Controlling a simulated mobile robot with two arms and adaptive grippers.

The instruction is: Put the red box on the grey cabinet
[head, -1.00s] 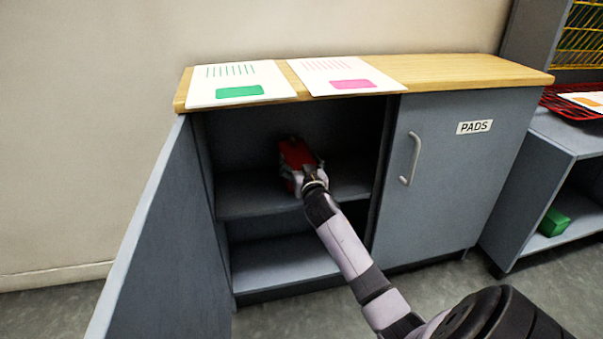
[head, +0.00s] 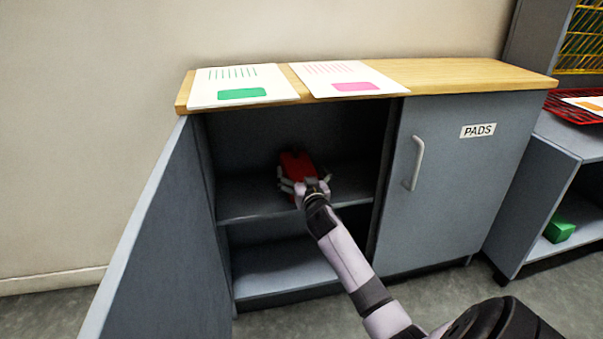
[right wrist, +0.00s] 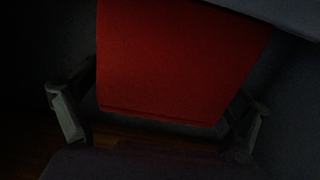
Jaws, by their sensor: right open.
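The red box (head: 296,163) is inside the open left bay of the grey cabinet (head: 450,170), at the middle shelf (head: 240,200). It appears to rest on that shelf, though my gripper hides its near lower part. My right gripper (head: 304,184) is at the near end of the box, with its fingers spread on either side. In the right wrist view the red box (right wrist: 180,60) fills the middle, with dark gaps between it and the open fingers. My left gripper is not in view.
The cabinet's left door (head: 165,240) stands open at the left of the bay. The right door (head: 465,150), labelled PADS, is shut. Two printed sheets lie on the wooden top (head: 450,72). A green box (head: 558,226) sits in a unit at the right.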

